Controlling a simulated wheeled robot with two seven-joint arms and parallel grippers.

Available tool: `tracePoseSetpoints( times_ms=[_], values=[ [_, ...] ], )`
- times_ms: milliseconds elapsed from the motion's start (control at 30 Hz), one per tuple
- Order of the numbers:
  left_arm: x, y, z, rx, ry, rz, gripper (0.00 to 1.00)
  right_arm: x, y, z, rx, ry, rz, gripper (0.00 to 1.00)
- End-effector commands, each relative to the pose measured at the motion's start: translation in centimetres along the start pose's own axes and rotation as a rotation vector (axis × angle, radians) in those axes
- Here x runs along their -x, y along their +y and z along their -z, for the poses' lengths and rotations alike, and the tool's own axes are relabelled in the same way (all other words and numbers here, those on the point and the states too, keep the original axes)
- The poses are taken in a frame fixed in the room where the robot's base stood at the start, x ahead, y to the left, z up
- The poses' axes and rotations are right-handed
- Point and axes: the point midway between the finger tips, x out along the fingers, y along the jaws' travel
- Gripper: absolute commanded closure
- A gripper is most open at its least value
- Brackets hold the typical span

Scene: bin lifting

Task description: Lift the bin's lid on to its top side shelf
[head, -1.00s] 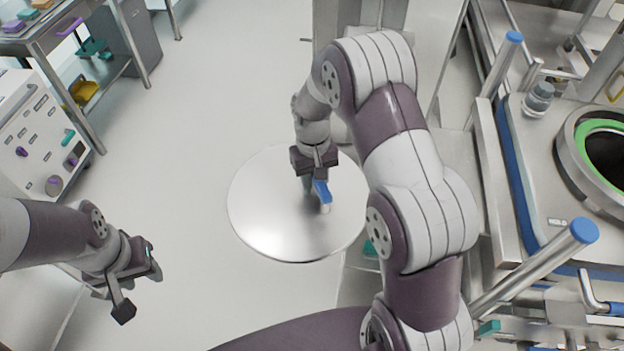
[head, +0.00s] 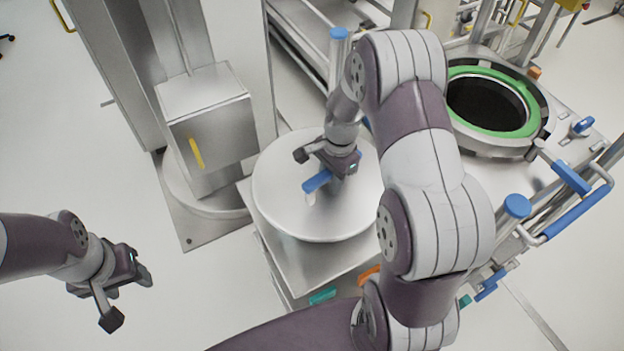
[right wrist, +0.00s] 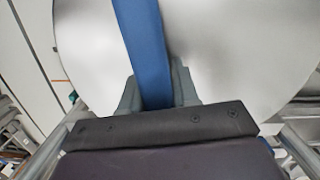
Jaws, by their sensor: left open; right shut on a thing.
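The lid (head: 285,200) is a round, shiny metal disc with a blue handle (head: 317,181) on its top. My right gripper (head: 333,172) is shut on that handle. In the right wrist view the blue handle (right wrist: 148,50) runs between the fingers, with the lid (right wrist: 235,50) behind it. The lid appears over a metal cabinet top; I cannot tell whether it touches. The bin (head: 542,135) stands at the right, its round mouth open with a green ring (head: 455,118) around a dark inside. My left gripper (head: 128,298) is open and empty at the lower left, over the floor.
A metal cabinet (head: 262,225) lies beneath the lid, its top partly covered. A metal column with a box and yellow handle (head: 196,152) stands just left of the lid. Blue-capped posts (head: 517,206) and rails stand by the bin. Floor at the left is clear.

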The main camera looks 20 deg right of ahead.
Motion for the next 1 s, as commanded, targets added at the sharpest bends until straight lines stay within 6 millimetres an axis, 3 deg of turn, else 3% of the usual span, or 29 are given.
tracePoseSetpoints(
  times_ms=[133,367,1000],
  values=[
    [0.3,0.0,0.0,0.0,0.0,0.0,0.47,0.5,0.4,0.7,-0.148,-0.001,0.022,1.0],
    [-0.4,0.0,0.0,0.0,0.0,0.0,0.47,-0.2,0.5,0.8,-0.179,-0.003,0.024,1.0],
    [-5.3,0.0,-0.6,0.0,0.0,0.0,0.47,-5.4,0.5,1.4,-0.174,-0.003,0.023,1.0]
  ],
)
